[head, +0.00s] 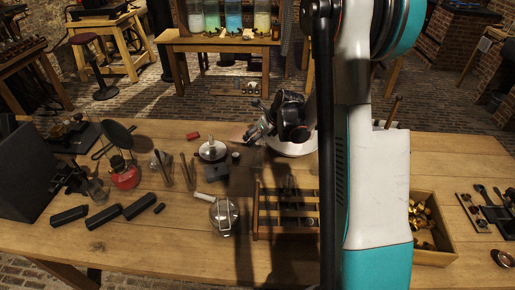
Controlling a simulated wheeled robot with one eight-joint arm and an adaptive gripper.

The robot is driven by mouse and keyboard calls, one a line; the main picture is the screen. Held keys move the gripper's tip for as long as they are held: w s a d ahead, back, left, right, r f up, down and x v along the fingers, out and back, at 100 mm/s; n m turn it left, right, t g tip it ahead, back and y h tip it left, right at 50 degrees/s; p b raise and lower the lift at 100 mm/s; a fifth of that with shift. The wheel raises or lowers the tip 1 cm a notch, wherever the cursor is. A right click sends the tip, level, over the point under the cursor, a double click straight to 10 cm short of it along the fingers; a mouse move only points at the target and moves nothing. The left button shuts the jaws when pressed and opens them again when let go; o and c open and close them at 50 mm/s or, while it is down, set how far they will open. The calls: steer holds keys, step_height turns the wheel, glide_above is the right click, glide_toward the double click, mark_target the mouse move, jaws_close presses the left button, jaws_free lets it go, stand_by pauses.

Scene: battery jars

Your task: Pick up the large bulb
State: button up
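I cannot make out the large bulb for certain in the head view. A wooden box (449,247) at the right of the table holds several small brass-coloured pieces (422,222), too small to identify; my arm hides part of it. My gripper (251,134) is at the back middle of the table, pointing left and down, beside a white round shape (293,148). It is small and dark here, and I cannot see whether its fingers are apart or hold anything.
A round metal vessel (224,215), a red lantern (125,178), black bars (103,217) and a dark slanted box (30,175) crowd the left. Dark tools (490,205) lie at right. Bare wood (170,245) shows at front left.

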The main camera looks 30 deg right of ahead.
steer(key=b+x, duration=0.1)
steer(key=x, duration=0.4)
steer(key=shift+a+f+b, duration=0.15)
steer(key=shift+f+b, duration=0.2)
steer(key=c, duration=1.2)
steer(key=shift+o, duration=0.2)
